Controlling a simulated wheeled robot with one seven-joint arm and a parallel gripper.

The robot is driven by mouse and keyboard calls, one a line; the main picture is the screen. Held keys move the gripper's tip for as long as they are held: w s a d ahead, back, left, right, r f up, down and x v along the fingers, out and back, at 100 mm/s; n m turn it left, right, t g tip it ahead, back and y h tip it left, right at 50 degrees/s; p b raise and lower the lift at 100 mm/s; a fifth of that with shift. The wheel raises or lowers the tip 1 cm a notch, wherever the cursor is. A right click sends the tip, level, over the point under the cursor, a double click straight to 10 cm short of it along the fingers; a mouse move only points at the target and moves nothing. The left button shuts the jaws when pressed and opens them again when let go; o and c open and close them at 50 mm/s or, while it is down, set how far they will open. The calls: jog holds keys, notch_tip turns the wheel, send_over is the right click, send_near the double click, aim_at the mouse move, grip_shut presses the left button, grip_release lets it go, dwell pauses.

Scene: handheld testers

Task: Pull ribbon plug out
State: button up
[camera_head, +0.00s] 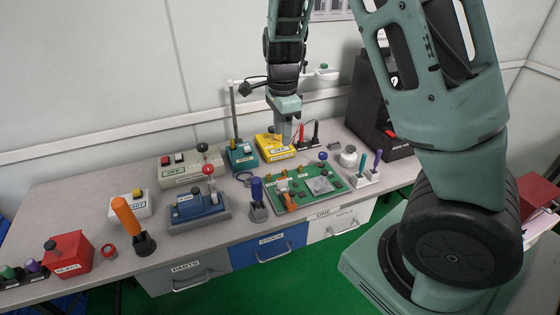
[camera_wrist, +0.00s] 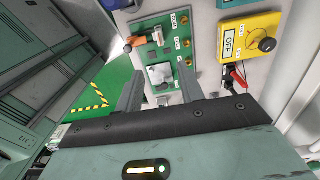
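The green circuit board (camera_head: 310,188) lies on the bench, with gold knobs, a grey-white square part and small white parts on it. It also shows in the wrist view (camera_wrist: 172,52). An orange piece (camera_head: 291,202) sits at the board's front-left edge and shows in the wrist view (camera_wrist: 134,43); I cannot tell whether it is the ribbon plug. My gripper (camera_head: 286,138) hangs above the back of the board, fingers pointing down. In the wrist view my gripper (camera_wrist: 158,85) has its two fingers wide apart, with nothing between them.
A yellow box (camera_head: 274,148) stands behind the board, beside red and black probes (camera_head: 308,133). A blue-handled tool (camera_head: 257,194) stands to its left. A white holder (camera_head: 362,178) with teal and purple tools stands to its right. A black case (camera_head: 375,120) is at the back right.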

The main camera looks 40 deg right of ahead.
aim_at(282, 180)
notch_tip(282, 180, down, 16)
jog(key=shift+r+b, duration=0.1)
jog(key=shift+b, duration=0.75)
grip_shut()
